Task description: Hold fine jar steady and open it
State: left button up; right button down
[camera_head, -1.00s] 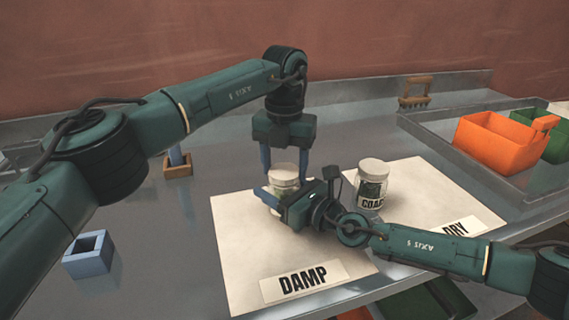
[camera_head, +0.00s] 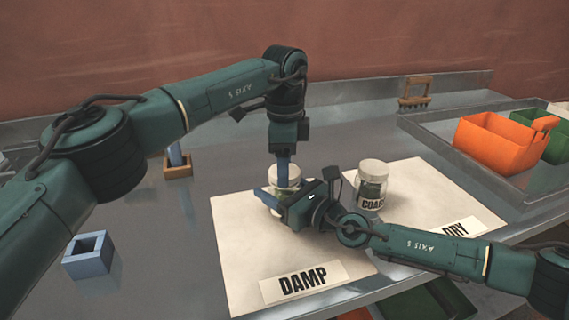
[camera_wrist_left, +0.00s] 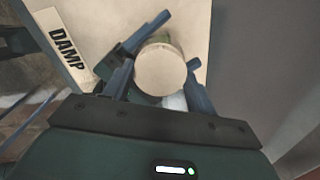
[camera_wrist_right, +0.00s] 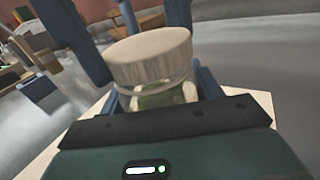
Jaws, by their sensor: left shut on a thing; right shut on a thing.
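The fine jar (camera_head: 274,181) stands on the DAMP half of the pale mat. Its round cream lid (camera_wrist_left: 161,70) shows from above in the left wrist view. My left gripper (camera_head: 285,170) points straight down, shut on the lid from two sides. My right gripper (camera_head: 276,199) comes in low from the right, shut on the jar's glass body (camera_wrist_right: 160,97) below the lid. Its label is hidden. In the right wrist view the lid (camera_wrist_right: 150,58) sits over the clear neck; whether it is loose I cannot tell.
The COARSE jar (camera_head: 372,187), lid on, stands close right of my right gripper near the DRY label (camera_head: 462,230). A grey tray with orange (camera_head: 495,143) and green bins is at right. A blue square holder (camera_head: 89,256) stands at left, with clear table around it.

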pick_arm(q)
jog(key=shift+r, duration=0.15)
dwell(0.5)
jog(key=shift+r, duration=0.95)
jog(key=shift+r, duration=0.1)
jog(key=shift+r, duration=1.9)
pick_arm(e)
jog(key=shift+c, duration=1.2)
grip_release()
